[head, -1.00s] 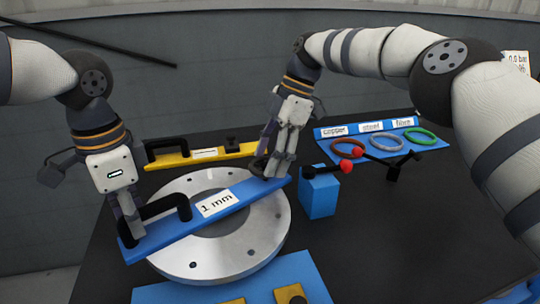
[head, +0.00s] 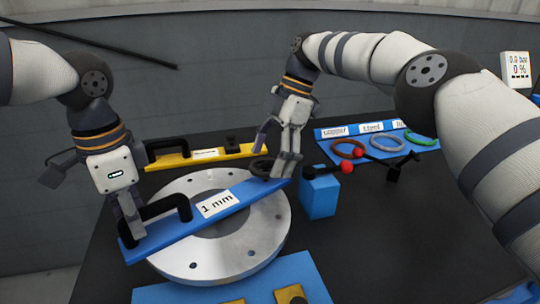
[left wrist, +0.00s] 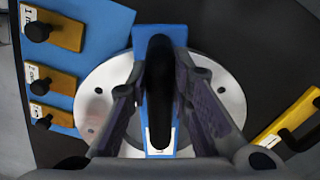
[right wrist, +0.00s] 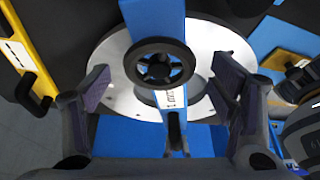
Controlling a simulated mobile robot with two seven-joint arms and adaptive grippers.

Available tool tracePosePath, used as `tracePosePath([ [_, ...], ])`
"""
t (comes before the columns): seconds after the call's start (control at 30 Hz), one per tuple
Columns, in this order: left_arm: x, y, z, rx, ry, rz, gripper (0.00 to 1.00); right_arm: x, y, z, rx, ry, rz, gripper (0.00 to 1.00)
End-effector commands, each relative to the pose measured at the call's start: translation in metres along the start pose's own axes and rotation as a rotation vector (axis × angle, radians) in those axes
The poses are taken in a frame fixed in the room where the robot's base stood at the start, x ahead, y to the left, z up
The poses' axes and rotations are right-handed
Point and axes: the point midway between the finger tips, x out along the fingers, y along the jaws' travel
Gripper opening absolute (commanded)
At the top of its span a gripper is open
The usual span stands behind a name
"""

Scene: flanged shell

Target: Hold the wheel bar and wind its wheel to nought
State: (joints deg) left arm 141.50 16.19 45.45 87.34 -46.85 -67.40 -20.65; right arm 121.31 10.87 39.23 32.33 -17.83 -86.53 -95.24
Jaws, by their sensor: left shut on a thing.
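The blue wheel bar (head: 240,198), labelled 1 mm, lies across a round metal flange (head: 188,265). Its black handle (head: 168,206) is at the left end and its black handwheel (head: 260,166) at the right end. My left gripper (head: 133,228) is shut on the handle, which stands between its fingers in the left wrist view (left wrist: 160,95). My right gripper (head: 272,162) is over the wheel end with its fingers spread. In the right wrist view the spoked wheel (right wrist: 159,64) shows between and beyond these fingers, apparently touching neither.
A yellow bar (head: 225,153) with a handle lies behind the flange. A blue block (head: 320,197) with a red-knobbed lever stands to the right. A blue ring tray (head: 365,133) is farther back. A blue board (head: 245,283) with yellow blocks is in front.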

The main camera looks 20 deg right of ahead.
Motion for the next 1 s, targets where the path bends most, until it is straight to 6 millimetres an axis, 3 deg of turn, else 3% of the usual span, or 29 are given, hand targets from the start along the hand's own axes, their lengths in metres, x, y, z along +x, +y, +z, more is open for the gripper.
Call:
tracePosePath([
  [0.47,0.0007,-0.0001,0.0006,0.0,-0.002,0.001,0.0,-0.0008,-0.0005,0.0009,0.054,-0.002,0.022,0.78],
  [0.67,0.0007,-0.0001,0.0006,0.0,-0.002,0.001,0.0,-0.0008,-0.0043,-0.0001,0.289,-0.001,0.12,0.78],
  [1.0,0.0007,-0.0001,0.0006,0.0,-0.002,0.001,0.0,0.0014,-0.0091,-0.0046,0.857,-0.005,0.359,0.78],
])
